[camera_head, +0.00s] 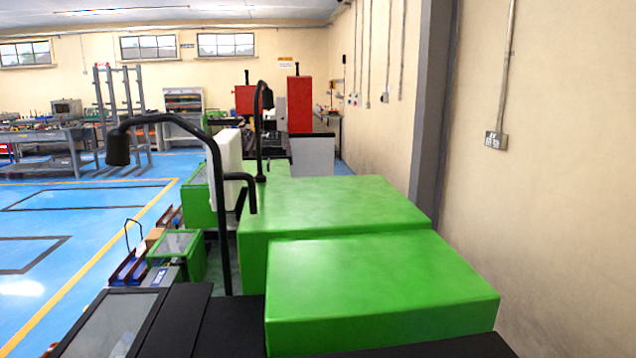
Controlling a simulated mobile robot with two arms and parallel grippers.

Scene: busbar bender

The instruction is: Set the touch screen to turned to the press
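Neither of my grippers is in view. A large green machine (330,205) with a second green block (380,290) in front of it fills the centre and right. I cannot tell which part is the press. A white upright panel (228,160) stands at the machine's left side, seen nearly edge-on behind a black bent tube (222,215). It may be the touch screen, but no lit display shows on it. A black-framed glassy panel (112,325) lies at the bottom left; I cannot tell whether it is a screen or a window.
A green box with a glass top (177,243) stands left of the machine. A second black curved tube (259,130) rises behind the white panel. The cream wall (560,180) closes off the right. Open blue floor (70,215) lies left, with a workbench (45,140) farther back.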

